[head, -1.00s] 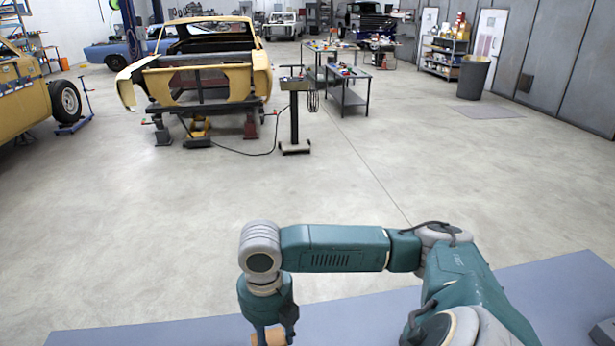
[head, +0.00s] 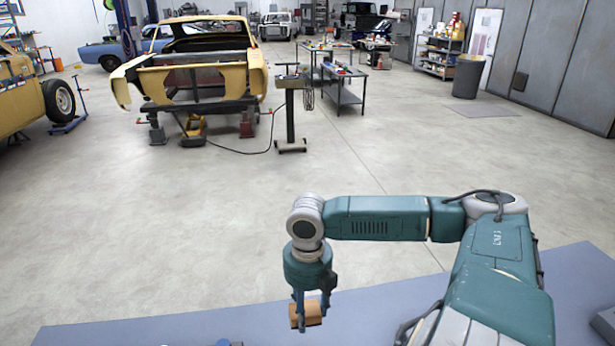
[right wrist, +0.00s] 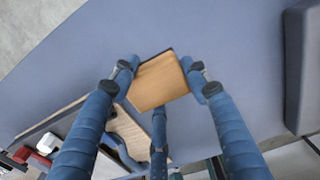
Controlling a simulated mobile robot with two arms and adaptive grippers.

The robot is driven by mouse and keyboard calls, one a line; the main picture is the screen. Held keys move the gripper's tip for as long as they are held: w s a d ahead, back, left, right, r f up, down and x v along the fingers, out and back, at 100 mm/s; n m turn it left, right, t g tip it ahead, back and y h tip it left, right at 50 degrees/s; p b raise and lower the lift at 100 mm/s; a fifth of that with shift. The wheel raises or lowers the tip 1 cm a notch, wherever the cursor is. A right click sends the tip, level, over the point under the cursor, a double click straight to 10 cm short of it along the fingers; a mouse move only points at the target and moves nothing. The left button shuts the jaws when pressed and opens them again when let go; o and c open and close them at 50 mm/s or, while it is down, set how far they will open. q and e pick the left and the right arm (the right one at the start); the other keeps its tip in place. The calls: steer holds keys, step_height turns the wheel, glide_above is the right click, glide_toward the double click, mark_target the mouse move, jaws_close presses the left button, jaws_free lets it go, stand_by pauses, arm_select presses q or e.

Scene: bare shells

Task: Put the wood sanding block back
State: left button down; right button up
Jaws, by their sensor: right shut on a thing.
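The wood sanding block (head: 306,313) is a small tan wooden block with a dark edge. It also shows in the right wrist view (right wrist: 158,82), between the blue fingers. My right gripper (head: 312,308) is shut on it and holds it over a blue-grey surface (head: 400,300). In the right wrist view my right gripper (right wrist: 166,78) has a finger on each side of the block, and the block sits slightly turned. My left gripper is not in view.
In the right wrist view a wooden-topped board or tray (right wrist: 125,135) lies at the lower left, with a red object (right wrist: 46,143) near it. A dark grey padded edge (right wrist: 302,65) is at the right. Concrete floor (head: 200,240) lies beyond the surface.

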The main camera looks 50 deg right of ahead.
mark_target(308, 308)
step_height(308, 308, down, 9)
steer(key=shift+f+p, duration=0.1)
steer(key=shift+p, duration=0.35)
steer(key=o, duration=1.1)
steer(key=shift+f, duration=0.1)
step_height(308, 308, up, 11)
steer(key=shift+r+b, duration=0.1)
steer(key=shift+b, duration=0.5)
steer(key=shift+r, duration=0.6)
